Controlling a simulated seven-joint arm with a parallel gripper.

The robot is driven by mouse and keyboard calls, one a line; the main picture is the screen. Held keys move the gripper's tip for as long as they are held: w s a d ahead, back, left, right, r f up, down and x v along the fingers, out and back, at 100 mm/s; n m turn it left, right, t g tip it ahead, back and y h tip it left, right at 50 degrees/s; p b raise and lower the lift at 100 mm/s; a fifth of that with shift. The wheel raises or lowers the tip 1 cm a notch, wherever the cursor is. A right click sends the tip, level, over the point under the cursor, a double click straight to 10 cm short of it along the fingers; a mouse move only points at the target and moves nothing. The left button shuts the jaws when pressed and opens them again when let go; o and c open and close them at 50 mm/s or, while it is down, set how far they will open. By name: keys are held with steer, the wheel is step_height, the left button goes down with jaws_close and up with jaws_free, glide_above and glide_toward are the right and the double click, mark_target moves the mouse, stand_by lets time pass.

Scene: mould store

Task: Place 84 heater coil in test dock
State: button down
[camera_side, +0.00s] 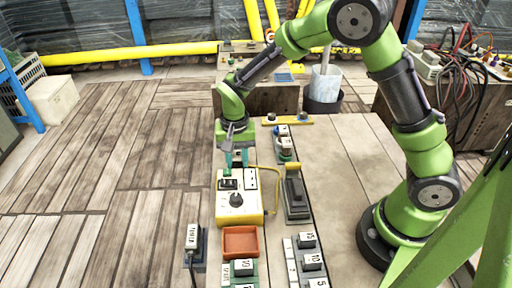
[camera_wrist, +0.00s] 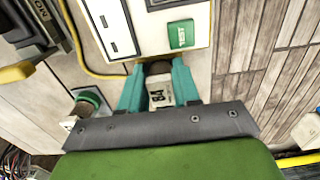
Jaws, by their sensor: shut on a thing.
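My gripper (camera_side: 237,164) is at the far edge of the cream-yellow tester box (camera_side: 240,208). In the wrist view its two teal fingers (camera_wrist: 159,66) are shut on the 84 heater coil (camera_wrist: 160,92), a pale block marked 84 with a brownish end. The fingers hide its sides. In the side view the coil is mostly hidden between the fingers. The tester has a dark knob, dark sockets and a white slotted panel (camera_side: 251,179). I cannot tell which part is the test dock, or whether the coil touches the tester.
Other coils (camera_side: 285,143) stand behind and right of the tester. A dark lever device (camera_side: 295,195) is to its right. An orange tray (camera_side: 240,241) and several numbered blocks (camera_side: 311,262) lie in front. A yellow cable (camera_side: 276,190) loops beside the tester. The table's right part is clear.

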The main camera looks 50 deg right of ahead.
steer(key=shift+c, duration=1.6)
jaws_free()
steer(key=shift+r, duration=3.75)
